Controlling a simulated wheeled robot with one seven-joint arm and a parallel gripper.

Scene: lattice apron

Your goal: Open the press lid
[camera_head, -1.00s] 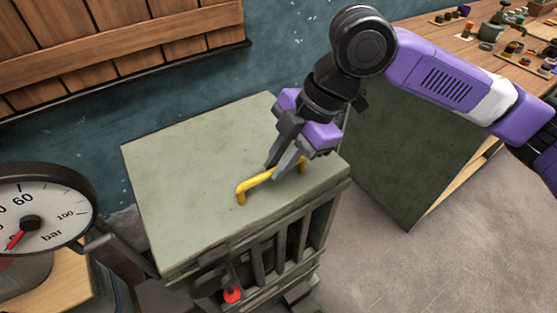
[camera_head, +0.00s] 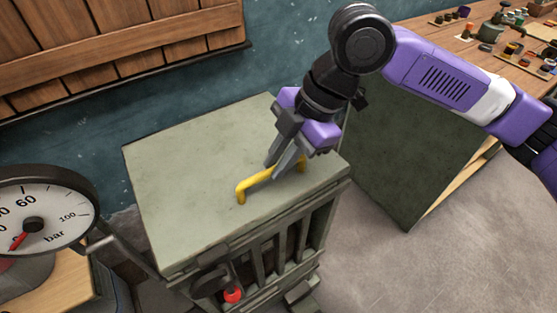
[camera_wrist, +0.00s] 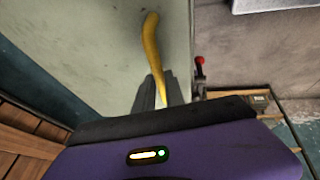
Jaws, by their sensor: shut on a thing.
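The press lid (camera_head: 190,165) is a flat grey-green panel on top of the slatted press. It lies closed, or very nearly so. A yellow bar handle (camera_head: 253,184) stands on the lid near its front right edge. My gripper (camera_head: 280,172) comes down from above and is shut on the right part of the handle. In the wrist view the yellow handle (camera_wrist: 151,45) runs down between the grey fingers (camera_wrist: 160,95), and the lid (camera_wrist: 110,50) lies beside it. The fingers hide the gripped part of the handle.
A pressure gauge (camera_head: 45,205) stands at the left, near the press. A red knob (camera_head: 232,296) is on the press front. A dark green cabinet (camera_head: 400,160) stands to the right, with a cluttered workbench (camera_head: 480,50) behind. Wooden shutters (camera_head: 110,50) hang on the wall.

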